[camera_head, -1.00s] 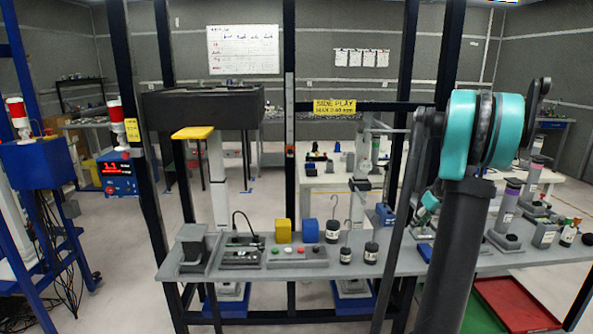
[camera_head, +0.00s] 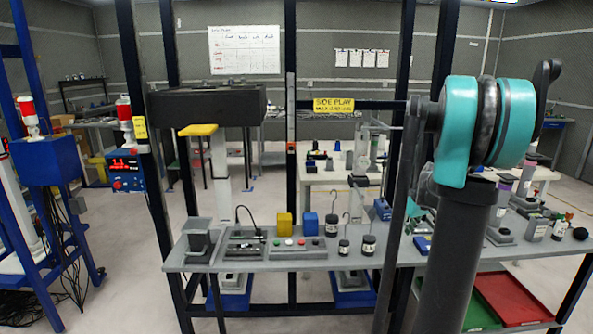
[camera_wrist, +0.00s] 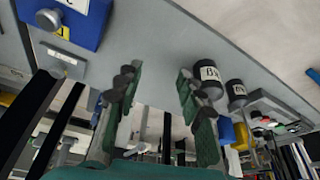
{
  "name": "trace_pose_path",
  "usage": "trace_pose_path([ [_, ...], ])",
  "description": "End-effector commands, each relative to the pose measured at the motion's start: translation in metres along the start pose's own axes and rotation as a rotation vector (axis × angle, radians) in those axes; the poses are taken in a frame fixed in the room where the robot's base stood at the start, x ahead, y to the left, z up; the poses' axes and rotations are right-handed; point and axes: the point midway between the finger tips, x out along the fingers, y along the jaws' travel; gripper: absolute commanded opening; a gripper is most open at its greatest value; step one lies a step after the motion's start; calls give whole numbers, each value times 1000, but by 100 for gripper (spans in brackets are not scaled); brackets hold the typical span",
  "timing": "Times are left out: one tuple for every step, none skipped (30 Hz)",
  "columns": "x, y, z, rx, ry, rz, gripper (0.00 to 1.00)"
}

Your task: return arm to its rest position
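My arm, with its teal joint (camera_head: 487,120), stands upright at the right of the head view. A dark arm link runs down to its left. My gripper is mostly hidden behind the arm there. In the wrist view my gripper (camera_wrist: 158,90) shows two green-padded fingers held well apart. Nothing is between them but background. The grey bench top (camera_wrist: 165,45) lies beyond the fingers.
The grey bench (camera_head: 225,263) carries a yellow block (camera_head: 284,223), a blue block (camera_head: 310,223), several black weights (camera_head: 332,228) and a button panel (camera_head: 298,250). A blue box (camera_wrist: 78,18) shows in the wrist view. Black frame posts (camera_head: 291,160) rise from the bench. A red tray (camera_head: 512,298) lies below at right.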

Motion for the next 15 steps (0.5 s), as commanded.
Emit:
trace_pose_path([
  [-1, -15, 4, 7, -4, 3, 38],
  [-2, -24, 7, 15, -6, 6, 38],
  [-2, -37, 12, 26, -9, 9, 38],
  [-3, -47, 16, 36, -11, 13, 38],
  [-4, -58, 21, 46, -14, 17, 38],
  [-4, -74, 29, 61, -17, 23, 38],
  [-5, -87, 36, 73, -18, 27, 38],
  [-5, -100, 44, 86, -20, 34, 38],
  [-5, -117, 54, 104, -21, 41, 38],
  [-5, -129, 62, 117, -22, 46, 38],
  [-5, -141, 72, 131, -23, 52, 38],
  [-5, -156, 84, 149, -23, 59, 38],
  [-5, -167, 93, 162, -22, 66, 38],
  [-4, -178, 103, 175, -21, 72, 38],
  [-3, -191, 117, 192, -19, 79, 38],
])
